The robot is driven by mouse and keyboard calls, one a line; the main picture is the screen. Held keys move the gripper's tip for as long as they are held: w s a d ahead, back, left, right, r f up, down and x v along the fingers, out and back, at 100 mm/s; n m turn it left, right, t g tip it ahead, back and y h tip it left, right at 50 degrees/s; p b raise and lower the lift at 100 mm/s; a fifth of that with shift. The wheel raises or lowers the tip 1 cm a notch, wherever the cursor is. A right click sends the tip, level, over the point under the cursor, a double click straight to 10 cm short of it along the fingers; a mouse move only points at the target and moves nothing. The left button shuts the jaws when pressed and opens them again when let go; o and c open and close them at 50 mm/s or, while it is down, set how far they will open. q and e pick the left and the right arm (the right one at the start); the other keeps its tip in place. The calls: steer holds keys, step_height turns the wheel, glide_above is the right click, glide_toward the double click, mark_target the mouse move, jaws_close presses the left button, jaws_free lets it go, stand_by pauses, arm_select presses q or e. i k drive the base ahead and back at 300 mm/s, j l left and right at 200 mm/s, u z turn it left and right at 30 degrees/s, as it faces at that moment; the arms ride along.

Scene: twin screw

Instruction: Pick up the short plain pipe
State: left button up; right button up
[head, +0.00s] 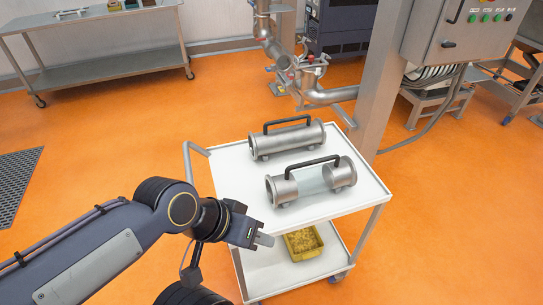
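Two short flanged steel pipes with black handles lie on the top shelf of a white cart (232,182). The plain all-steel pipe (288,141) lies at the back. The other pipe, with a clear middle section (312,180), lies in front of it. My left gripper (264,240) is beside the cart's front left edge, apart from both pipes and nearer to the clear one. Its fingers show as one small grey tip, so I cannot tell whether they are parted. No pipe is seen in it. My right gripper is not in view.
A yellow bin (303,243) sits on the cart's lower shelf. The cart's bent handle rises at its left. Fixed piping (312,88) and a grey post (381,75) stand behind the cart. A steel table (100,65) is far left. Open orange floor lies left.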

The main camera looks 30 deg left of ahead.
mark_target(266, 143)
steer(key=k+j, duration=0.3)
steer(key=j, duration=0.15)
steer(key=k+j+z, duration=0.1)
steer(key=k+j, duration=0.15)
steer(key=j, duration=0.2)
steer(key=k+j, duration=0.3)
steer(key=j+z, duration=0.2)
steer(key=j, duration=2.05)
steer(key=i+j, duration=1.45)
steer(key=i+l+z, duration=0.05)
steer(key=i, duration=0.05)
